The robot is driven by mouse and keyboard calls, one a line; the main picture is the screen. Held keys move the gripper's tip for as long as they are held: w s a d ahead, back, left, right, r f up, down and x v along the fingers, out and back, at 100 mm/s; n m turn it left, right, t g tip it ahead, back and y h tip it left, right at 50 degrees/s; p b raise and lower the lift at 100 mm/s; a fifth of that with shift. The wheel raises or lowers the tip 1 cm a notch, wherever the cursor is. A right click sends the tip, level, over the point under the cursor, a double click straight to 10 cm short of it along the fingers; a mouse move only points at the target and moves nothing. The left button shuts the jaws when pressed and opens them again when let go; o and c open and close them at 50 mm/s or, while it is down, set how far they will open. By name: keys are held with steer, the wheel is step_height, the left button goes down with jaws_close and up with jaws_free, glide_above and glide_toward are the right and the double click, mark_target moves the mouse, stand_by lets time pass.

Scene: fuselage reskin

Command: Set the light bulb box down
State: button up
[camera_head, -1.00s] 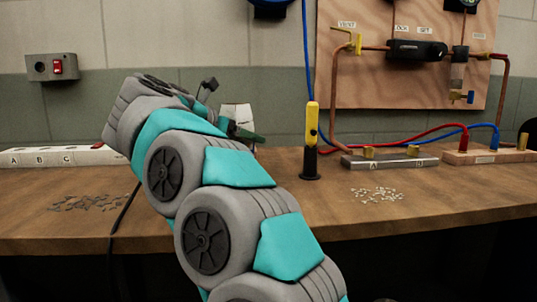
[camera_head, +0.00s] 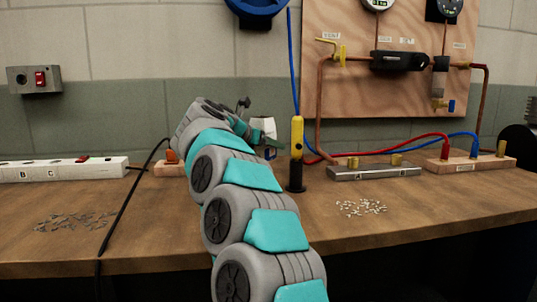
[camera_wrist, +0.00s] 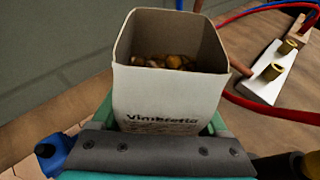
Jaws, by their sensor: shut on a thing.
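The light bulb box is a white, open-topped carton (camera_wrist: 172,95) with dark lettering on its front, and small brownish-gold pieces show inside it. My gripper (camera_wrist: 162,122) is shut on the box, with a green finger at each side of it. In the head view the box (camera_head: 264,128) is a small pale shape beyond my arm, beside the gripper (camera_head: 262,140), above the back part of the bench. The box's base is hidden, so I cannot tell whether it touches the bench top (camera_head: 420,200).
A yellow and black tool (camera_head: 297,150) stands upright just right of my gripper. Further right are a metal block (camera_head: 375,173) and red and blue hoses (camera_head: 400,150). A power strip (camera_head: 60,170), black cable (camera_head: 128,205) and loose flakes (camera_head: 75,221) lie left. Pale bits (camera_head: 362,207) lie front right.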

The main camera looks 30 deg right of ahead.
mark_target(256, 151)
steer(key=shift+w+d+f, duration=0.1)
steer(key=shift+d+f, duration=0.05)
steer(key=shift+f, duration=1.6)
steer(key=shift+f+b, duration=0.1)
steer(key=shift+b, duration=0.2)
steer(key=shift+f, duration=0.1)
steer(key=o, duration=1.2)
steer(key=shift+o, duration=0.2)
steer(key=shift+r, duration=0.3)
steer(key=b+v, duration=0.1)
steer(key=v, duration=1.1)
steer(key=shift+f, duration=0.1)
